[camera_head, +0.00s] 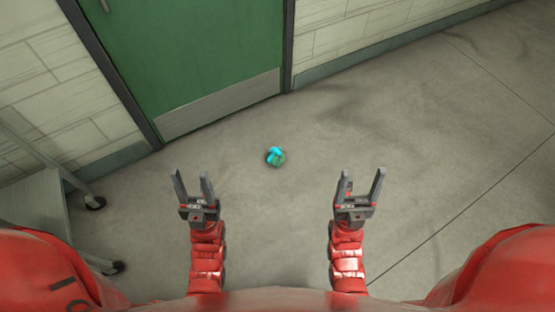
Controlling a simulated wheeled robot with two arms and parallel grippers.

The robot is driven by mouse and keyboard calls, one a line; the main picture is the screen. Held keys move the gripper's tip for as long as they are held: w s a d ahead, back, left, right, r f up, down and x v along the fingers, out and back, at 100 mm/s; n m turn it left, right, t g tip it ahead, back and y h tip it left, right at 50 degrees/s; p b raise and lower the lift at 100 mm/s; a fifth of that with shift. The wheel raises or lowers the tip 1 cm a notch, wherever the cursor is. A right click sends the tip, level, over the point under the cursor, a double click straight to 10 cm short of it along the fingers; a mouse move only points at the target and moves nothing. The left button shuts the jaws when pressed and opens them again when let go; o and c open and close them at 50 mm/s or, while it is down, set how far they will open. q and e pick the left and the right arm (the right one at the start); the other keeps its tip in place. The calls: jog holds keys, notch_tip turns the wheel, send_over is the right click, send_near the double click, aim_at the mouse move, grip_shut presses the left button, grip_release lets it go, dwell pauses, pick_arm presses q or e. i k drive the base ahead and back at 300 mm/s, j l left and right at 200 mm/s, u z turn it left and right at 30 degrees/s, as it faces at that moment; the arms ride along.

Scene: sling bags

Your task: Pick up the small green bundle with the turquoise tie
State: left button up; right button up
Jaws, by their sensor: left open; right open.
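The small green bundle with the turquoise tie (275,156) lies on the grey floor, a little in front of the green door. The tie covers its upper left part. My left gripper (192,178) is open and empty, to the left of the bundle and nearer to me. My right gripper (361,178) is open and empty, to the right of the bundle and nearer to me. Neither gripper touches the bundle.
A green door (195,50) with a metal kick plate stands behind the bundle. Pale block walls flank it. A wheeled grey cart (42,198) stands at the left edge, close to my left arm. The floor (430,130) to the right is clear.

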aim_at(276, 158)
jog(key=i+u, duration=0.3)
jog(key=i, duration=0.2)
jog(key=i+l+u, duration=0.1)
jog(key=i+u, duration=0.15)
jog(key=i, duration=0.3)
jog(key=i+l+u, duration=0.3)
jog(key=i, duration=0.2)
jog(key=j, duration=0.1)
